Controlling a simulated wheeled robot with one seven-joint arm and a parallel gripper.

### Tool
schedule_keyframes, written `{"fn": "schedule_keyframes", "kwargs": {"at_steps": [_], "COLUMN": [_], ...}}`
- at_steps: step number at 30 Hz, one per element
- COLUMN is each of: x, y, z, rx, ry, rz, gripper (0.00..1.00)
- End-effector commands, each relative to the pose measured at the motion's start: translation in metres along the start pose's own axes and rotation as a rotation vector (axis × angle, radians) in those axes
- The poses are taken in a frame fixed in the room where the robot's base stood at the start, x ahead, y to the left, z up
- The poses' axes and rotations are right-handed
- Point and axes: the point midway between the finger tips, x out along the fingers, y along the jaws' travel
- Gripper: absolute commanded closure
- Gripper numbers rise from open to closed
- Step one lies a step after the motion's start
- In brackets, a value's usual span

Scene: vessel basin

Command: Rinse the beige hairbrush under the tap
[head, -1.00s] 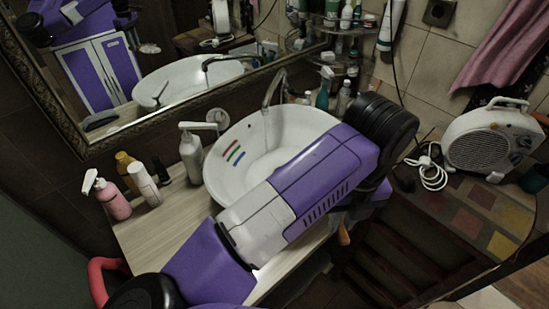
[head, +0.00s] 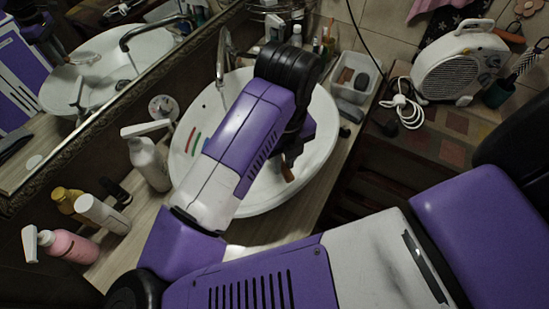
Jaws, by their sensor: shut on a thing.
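The white basin (head: 330,150) sits on the wooden counter, with my arm reaching over it. The curved metal tap (head: 223,50) rises at its back left, its spout over the bowl. My gripper (head: 291,155) is mostly hidden under my purple wrist, over the right part of the bowl. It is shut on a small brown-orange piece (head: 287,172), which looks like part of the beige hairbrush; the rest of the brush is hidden. The piece is to the right of the tap and apart from it. I cannot tell whether water is running.
A white pump bottle (head: 148,160) stands left of the basin, with a pink spray bottle (head: 68,245) and other bottles farther left. A grey tray (head: 355,75) is behind right. A fan heater (head: 460,65) stands at the right. A framed mirror (head: 100,125) backs the counter.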

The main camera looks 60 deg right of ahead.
Motion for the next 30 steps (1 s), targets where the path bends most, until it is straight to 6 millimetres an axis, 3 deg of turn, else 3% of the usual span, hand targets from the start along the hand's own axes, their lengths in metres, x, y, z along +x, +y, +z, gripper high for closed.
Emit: {"fn": "schedule_keyframes", "kwargs": {"at_steps": [3,11,30], "x": [0.011,0.014,0.025], "y": [0.0,0.003,0.021], "z": [0.0,0.01,0.063], "rx": [0.001,0.001,0.0], "ry": [0.0,0.0,0.0], "rz": [0.001,0.001,0.001], "gripper": [1.0,1.0,1.0]}}
